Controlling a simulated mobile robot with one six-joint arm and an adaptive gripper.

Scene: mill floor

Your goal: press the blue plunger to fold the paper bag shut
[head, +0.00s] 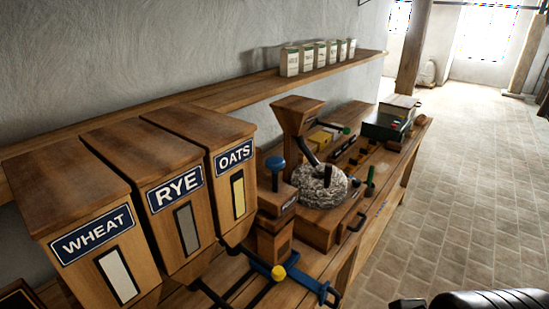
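The blue plunger (275,163) has a round blue knob on a dark stem. It stands raised above a wooden block device (277,200) with a small dark label, just right of the OATS bin. No paper bag can be made out in or under this device; the bin and the viewing angle hide part of it. A black rounded part of my arm shows at the bottom right edge, well away from the plunger. It is cut off by the frame, and I cannot make out fingertips or whether my gripper is open or shut.
WHEAT (92,234), RYE (175,188) and OATS (234,154) bins crowd the left. A grey millstone (319,186) stands right of the plunger. A blue bar with a yellow knob (279,273) lies in front. Several packets (290,61) stand on the shelf. The tiled floor at right is clear.

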